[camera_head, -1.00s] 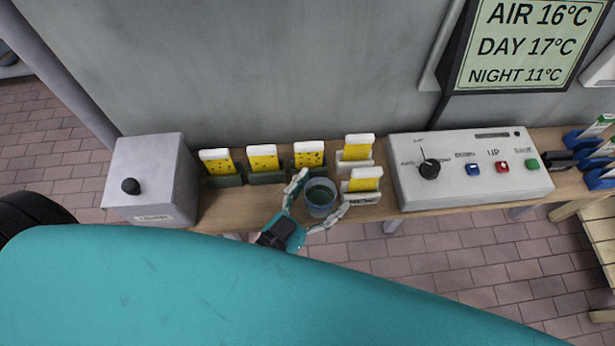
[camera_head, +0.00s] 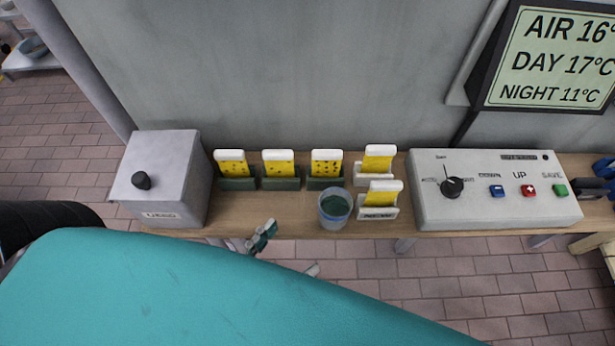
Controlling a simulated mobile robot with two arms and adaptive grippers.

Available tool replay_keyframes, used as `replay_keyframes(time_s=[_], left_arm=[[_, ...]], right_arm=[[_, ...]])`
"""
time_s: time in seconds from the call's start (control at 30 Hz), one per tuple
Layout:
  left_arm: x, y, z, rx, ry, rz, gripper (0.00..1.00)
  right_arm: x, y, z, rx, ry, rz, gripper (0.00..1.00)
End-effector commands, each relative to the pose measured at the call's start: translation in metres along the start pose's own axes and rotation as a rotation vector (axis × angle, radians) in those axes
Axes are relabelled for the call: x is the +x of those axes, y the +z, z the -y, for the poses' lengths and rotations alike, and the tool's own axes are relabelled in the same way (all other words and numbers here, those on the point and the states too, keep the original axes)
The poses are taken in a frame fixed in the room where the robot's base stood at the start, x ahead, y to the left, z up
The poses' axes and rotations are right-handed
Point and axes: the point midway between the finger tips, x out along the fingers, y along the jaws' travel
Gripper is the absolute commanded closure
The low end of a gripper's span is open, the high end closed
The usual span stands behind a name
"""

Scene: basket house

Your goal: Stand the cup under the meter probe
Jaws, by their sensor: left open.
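The cup (camera_head: 335,209), clear with dark green contents, stands upright on the wooden bench near its front edge. It is just left of the front yellow card in its holder. My left gripper (camera_head: 288,254) is open and empty, in front of and below the cup, apart from it. Its fingertips show past my teal arm, which hides the rest of it. I cannot make out a meter probe for certain. A grey box with a black knob (camera_head: 141,180) stands at the bench's left end. My right gripper is not in view.
Several yellow cards (camera_head: 278,163) stand in holders along the back of the bench (camera_head: 270,212). A control panel (camera_head: 494,190) with a dial and coloured buttons stands to the right. A temperature sign (camera_head: 555,58) hangs above. Bare bench lies left of the cup.

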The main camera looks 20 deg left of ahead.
Motion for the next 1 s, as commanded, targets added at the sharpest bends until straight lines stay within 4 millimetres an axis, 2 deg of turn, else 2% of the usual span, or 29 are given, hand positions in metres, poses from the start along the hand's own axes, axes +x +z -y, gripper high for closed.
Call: replay_keyframes(time_s=[0.1,0.23,0.37,0.47,0.8,1.0], left_arm=[[-0.019,0.003,-0.007,-0.006,0.027,-0.013,0.16],[-0.041,0.005,-0.006,-0.006,0.019,-0.008,0.16],[-0.047,0.006,-0.002,-0.001,0.000,0.004,0.16],[-0.033,0.004,-0.001,0.001,-0.007,0.001,0.16],[0.041,0.002,-0.001,0.001,-0.006,0.001,0.16],[0.067,0.005,-0.001,0.001,-0.005,0.005,0.16]], right_arm=[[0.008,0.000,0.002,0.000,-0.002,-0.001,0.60],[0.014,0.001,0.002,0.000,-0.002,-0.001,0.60],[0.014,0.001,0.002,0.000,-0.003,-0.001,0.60],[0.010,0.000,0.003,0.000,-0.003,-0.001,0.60],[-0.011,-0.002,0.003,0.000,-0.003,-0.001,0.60],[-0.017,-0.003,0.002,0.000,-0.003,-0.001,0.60]])
